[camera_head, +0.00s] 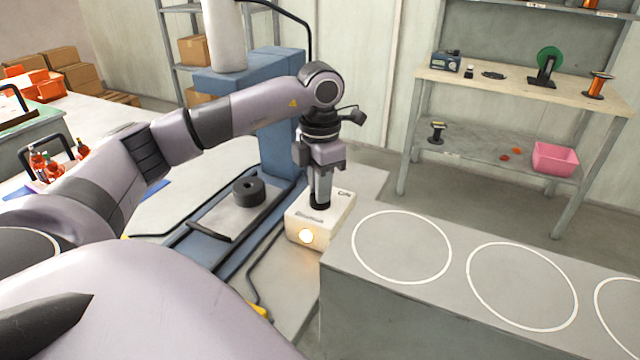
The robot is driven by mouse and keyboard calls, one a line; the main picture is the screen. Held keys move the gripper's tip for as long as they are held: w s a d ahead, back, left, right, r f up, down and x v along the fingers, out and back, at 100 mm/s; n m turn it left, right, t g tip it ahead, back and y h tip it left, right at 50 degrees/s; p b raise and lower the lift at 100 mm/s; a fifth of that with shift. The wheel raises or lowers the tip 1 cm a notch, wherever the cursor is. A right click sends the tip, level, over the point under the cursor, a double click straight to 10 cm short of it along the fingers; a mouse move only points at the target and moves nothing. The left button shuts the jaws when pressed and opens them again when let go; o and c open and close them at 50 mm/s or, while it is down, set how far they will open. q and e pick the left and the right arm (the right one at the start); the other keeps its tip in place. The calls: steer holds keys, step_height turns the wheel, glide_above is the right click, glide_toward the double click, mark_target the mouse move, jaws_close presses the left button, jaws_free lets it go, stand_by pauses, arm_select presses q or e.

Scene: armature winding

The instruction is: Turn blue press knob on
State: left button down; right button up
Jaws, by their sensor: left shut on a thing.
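The blue press (275,120) stands at the middle left, with a dark round piece (249,191) on its base plate. A white control box (332,222) sits beside the press, at the edge of the grey bench. A round light (306,236) on its front glows warm yellow. A black knob (320,205) is on top of the box. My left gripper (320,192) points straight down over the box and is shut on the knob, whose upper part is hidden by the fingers. My right gripper is not in view.
A grey bench (420,287) with white circles lies empty at the right. A shelf table (520,88) with spools and a pink bin (555,158) stands behind. A black cable (252,278) runs along the floor near the box.

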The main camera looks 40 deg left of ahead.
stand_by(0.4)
arm_select(q)
steer(key=c, duration=1.1)
jaws_free()
steer(key=shift+c, duration=0.2)
steer(key=shift+r, duration=0.15)
step_height(320, 180, up, 7)
